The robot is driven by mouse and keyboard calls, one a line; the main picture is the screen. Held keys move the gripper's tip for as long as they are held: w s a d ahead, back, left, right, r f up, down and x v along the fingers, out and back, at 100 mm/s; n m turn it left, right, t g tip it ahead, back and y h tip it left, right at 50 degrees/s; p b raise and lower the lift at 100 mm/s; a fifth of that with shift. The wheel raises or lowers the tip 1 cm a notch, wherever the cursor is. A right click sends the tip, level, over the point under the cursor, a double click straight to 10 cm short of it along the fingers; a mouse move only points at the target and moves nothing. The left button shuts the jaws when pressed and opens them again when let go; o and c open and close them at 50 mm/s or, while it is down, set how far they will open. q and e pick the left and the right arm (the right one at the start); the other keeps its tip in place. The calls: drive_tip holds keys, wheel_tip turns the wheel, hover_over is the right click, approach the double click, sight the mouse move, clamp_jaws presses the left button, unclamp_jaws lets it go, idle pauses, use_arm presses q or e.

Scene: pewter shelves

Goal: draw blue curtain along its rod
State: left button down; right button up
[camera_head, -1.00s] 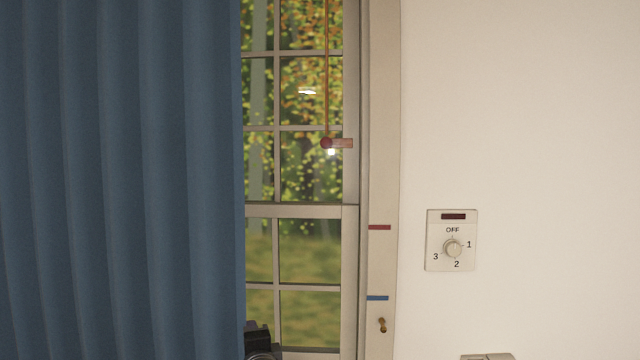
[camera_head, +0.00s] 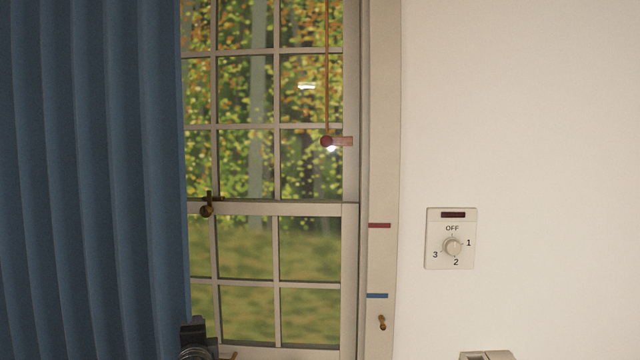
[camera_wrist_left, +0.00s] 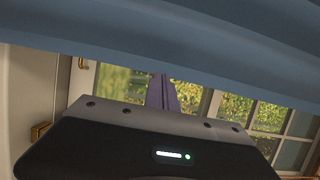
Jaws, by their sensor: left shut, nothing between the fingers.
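The blue curtain (camera_head: 90,180) hangs in folds over the left part of the window in the head view, its right edge near the left window panes. In the left wrist view the blue curtain (camera_wrist_left: 190,40) runs across the top, close to the camera. My left gripper (camera_wrist_left: 162,93) shows there as purplish fingers, shut, in front of the window. In the head view, a dark part of my left arm shows at the curtain's lower right edge. Whether the fingers touch the cloth is hidden. The rod is out of view. My right gripper is not in view.
The window (camera_head: 262,208) has a brass latch (camera_head: 206,210) on its middle rail. A cord with a red knob (camera_head: 327,142) hangs before the panes. Red and blue marks sit on the frame. A dial switch (camera_head: 452,240) is on the bare wall at right.

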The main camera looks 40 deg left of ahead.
sight(131, 321)
use_arm(q)
drive_tip(key=s+a, duration=0.3)
drive_tip(key=a, duration=0.1)
drive_tip(key=s+a+b, duration=0.1)
drive_tip(key=s+a, duration=0.2)
drive_tip(key=a, duration=0.1)
drive_tip(key=s+a, duration=0.3)
drive_tip(key=a, duration=0.1)
drive_tip(key=shift+s+a+f+b, duration=0.1)
drive_tip(key=shift+s+a+b, duration=0.1)
drive_tip(key=shift+s+b, duration=0.1)
drive_tip(key=shift+a, duration=0.15)
